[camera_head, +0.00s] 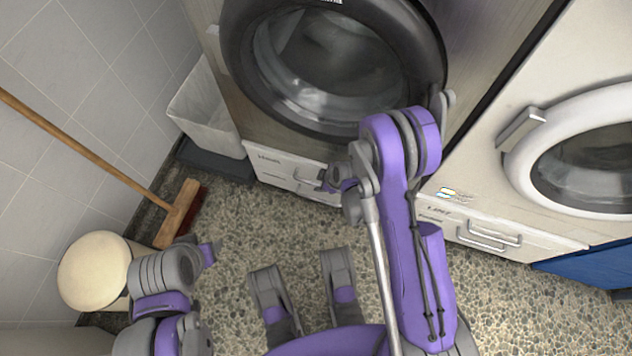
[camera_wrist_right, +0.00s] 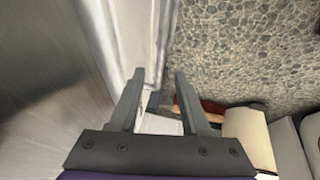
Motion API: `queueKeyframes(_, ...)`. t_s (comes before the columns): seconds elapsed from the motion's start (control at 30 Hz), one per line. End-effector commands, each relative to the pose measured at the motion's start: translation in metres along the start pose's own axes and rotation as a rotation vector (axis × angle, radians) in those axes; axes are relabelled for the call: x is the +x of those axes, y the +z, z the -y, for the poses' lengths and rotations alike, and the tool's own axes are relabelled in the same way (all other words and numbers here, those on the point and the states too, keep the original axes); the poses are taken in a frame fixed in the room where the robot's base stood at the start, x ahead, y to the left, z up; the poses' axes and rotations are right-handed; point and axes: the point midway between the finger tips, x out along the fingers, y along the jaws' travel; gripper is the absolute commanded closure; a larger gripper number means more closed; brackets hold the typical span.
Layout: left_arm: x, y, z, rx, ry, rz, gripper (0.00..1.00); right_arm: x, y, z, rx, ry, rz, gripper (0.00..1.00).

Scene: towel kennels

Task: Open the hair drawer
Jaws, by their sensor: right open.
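The hair drawer (camera_head: 270,166) is the white front with a faint dark label low on the left dryer, and it looks flush with the machine. Its bar handle (camera_head: 304,174) is partly hidden by my right gripper (camera_head: 328,180), which is right in front of it. In the right wrist view my right gripper (camera_wrist_right: 160,76) has its two fingers apart, with a pale upright edge of the drawer front (camera_wrist_right: 136,35) beside and between them. I cannot tell whether the handle is between the fingers. My left arm is at lower left; its wrist end shows, but its fingers cannot be made out.
A pale bin (camera_head: 205,115), a broom (camera_head: 182,212) and a round stool (camera_head: 92,270) are at left. The pebbled floor (camera_head: 235,235) before the drawer is clear.

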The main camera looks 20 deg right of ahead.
Motion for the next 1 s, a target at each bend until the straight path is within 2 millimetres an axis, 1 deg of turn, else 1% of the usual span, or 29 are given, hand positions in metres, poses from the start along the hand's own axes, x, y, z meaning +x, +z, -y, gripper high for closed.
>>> queueKeyframes(0.03,0.003,0.001,0.000,0.000,0.000,0.000,0.50,0.012,0.000,0.000,0.000,0.000,0.000,0.53)
queueKeyframes(0.1,0.005,0.001,0.000,0.000,0.000,-0.001,0.50,0.022,0.000,0.000,0.001,0.000,-0.001,0.53)
queueKeyframes(0.23,0.007,0.001,0.000,0.000,0.000,-0.001,0.50,0.037,0.000,0.000,0.000,0.000,0.000,0.53)
queueKeyframes(0.4,0.008,0.001,0.000,0.000,0.000,-0.001,0.50,0.044,0.000,0.000,0.001,0.000,0.000,0.53)
queueKeyframes(0.63,0.008,0.001,0.000,0.000,0.000,-0.001,0.50,0.044,0.000,0.000,0.001,0.000,0.000,0.53)
queueKeyframes(0.67,0.008,0.001,0.000,0.000,0.000,-0.001,0.50,0.044,0.000,0.000,0.001,0.000,0.000,0.56)
queueKeyframes(0.7,0.008,0.001,0.000,0.000,0.000,-0.001,0.50,0.044,0.000,0.000,0.001,0.000,0.000,0.64)
queueKeyframes(0.77,0.008,0.001,0.000,0.000,0.000,-0.001,0.50,0.044,0.000,0.000,0.001,0.000,0.000,0.74)
queueKeyframes(0.9,0.008,0.001,0.000,0.000,0.000,-0.001,0.50,0.044,0.000,0.000,0.001,0.000,0.000,1.00)
queueKeyframes(1.0,0.008,0.001,0.000,0.000,0.000,-0.001,0.50,0.044,0.000,0.000,0.001,0.000,0.000,1.00)
